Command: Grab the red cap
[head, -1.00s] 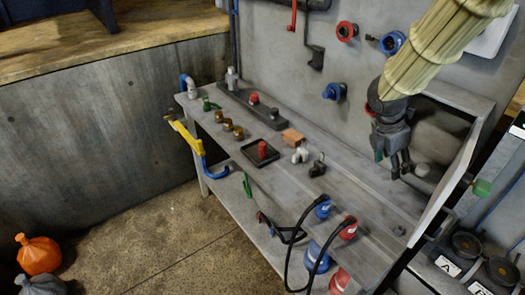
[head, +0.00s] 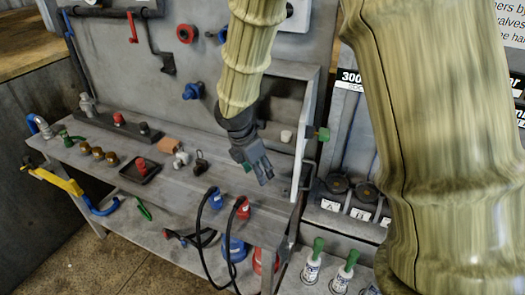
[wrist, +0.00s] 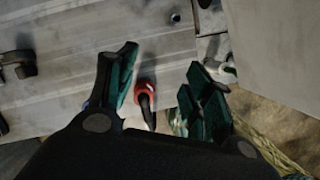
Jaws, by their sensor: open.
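A red cap (head: 242,207) with a black hose on it stands at the front edge of the grey workbench, right of a similar blue cap (head: 215,199). My gripper (head: 263,177) is open and empty, above and slightly right of the red cap in the head view. In the wrist view the red cap (wrist: 146,87) lies below, between the two open fingers of my gripper (wrist: 160,85) and nearer the left one. It is not touched, as far as I can see. Other red parts are a piece (head: 141,163) in a black tray and a ring (head: 186,33) on the back panel.
The workbench (head: 190,190) also bears brass fittings (head: 97,152) and a brown block (head: 169,145). Blue and red bottles (head: 233,247) stand below the bench top.

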